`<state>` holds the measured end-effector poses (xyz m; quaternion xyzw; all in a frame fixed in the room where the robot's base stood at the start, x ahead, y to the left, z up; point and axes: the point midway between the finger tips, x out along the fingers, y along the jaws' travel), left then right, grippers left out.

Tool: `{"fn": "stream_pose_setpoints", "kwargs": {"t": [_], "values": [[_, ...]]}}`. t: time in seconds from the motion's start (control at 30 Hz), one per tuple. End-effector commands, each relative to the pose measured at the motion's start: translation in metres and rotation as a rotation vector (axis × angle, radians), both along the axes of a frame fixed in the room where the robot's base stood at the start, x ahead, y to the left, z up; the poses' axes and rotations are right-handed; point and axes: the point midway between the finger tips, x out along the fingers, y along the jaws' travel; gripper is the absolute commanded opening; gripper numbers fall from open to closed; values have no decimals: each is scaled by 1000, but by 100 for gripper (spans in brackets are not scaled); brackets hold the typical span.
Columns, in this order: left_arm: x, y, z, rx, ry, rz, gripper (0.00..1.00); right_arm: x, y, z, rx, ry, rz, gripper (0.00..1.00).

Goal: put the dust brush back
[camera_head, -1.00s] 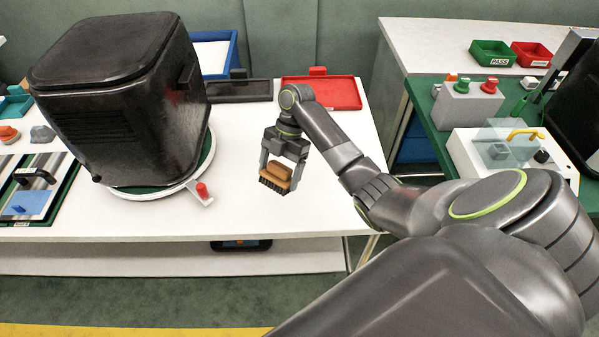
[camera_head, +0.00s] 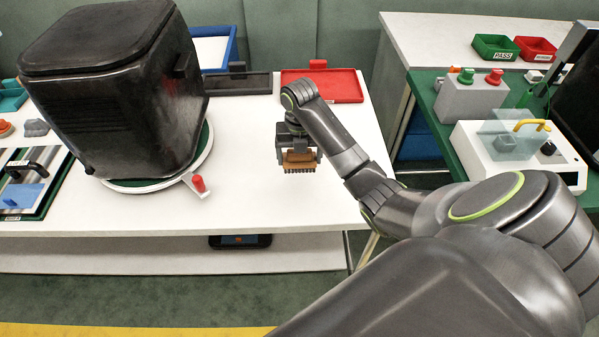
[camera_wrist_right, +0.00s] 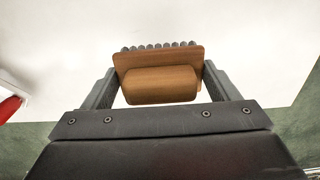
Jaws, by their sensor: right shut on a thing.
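The dust brush (camera_head: 299,160) has a brown wooden body and dark bristles that point down in the head view. My right gripper (camera_head: 298,158) is shut on it and holds it over the white table. In the right wrist view the brush (camera_wrist_right: 160,85) sits between the two fingers of the right gripper (camera_wrist_right: 158,88), with the bristles on the far side. Whether the bristles touch the table I cannot tell. My left gripper is not in view.
A black fryer-like bin (camera_head: 120,95) stands on a round turntable (camera_head: 150,186) with a red knob (camera_head: 198,183). A black tray (camera_head: 237,84) and a red tray (camera_head: 322,88) lie at the back. The white table (camera_head: 250,205) is clear around the brush.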

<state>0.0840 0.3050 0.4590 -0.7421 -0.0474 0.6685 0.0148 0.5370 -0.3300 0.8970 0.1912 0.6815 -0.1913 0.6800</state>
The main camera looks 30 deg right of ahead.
Motion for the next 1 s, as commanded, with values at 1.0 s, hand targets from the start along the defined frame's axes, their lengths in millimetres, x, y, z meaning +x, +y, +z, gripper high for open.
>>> {"fn": "stream_pose_setpoints", "kwargs": {"t": [1.0], "values": [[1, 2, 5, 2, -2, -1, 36, 0, 0, -51, -1, 0, 0, 100]]}}
